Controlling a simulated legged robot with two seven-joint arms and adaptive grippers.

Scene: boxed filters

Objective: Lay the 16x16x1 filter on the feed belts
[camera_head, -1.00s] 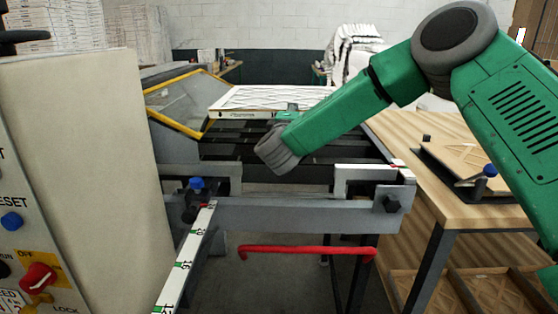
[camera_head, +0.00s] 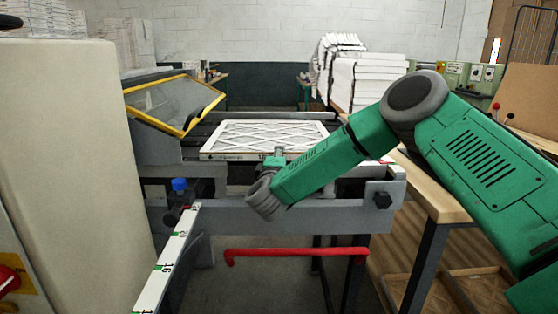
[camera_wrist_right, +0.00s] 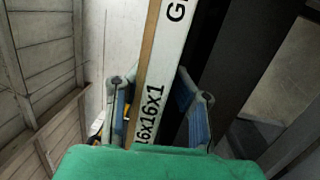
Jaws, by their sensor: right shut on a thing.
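The 16x16x1 filter (camera_head: 265,136) is a flat, white pleated panel in a pale frame, held roughly level over the dark feed belts (camera_head: 200,137). I cannot tell whether it touches them. My right gripper (camera_head: 277,158) is shut on its near edge. In the right wrist view, the fingers (camera_wrist_right: 160,95) straddle the filter's edge (camera_wrist_right: 163,65), where "16x16x1" is printed. The filter hides much of the belts. My left gripper is not in view.
A grey crossbar (camera_head: 300,216) and a ruler rail (camera_head: 170,258) are at the near end. A yellow-framed guard (camera_head: 175,103) stands left of the belts. A beige cabinet (camera_head: 65,150) fills the left; a wooden bench (camera_head: 435,190) is right. Stacked white filters (camera_head: 368,82) stand behind.

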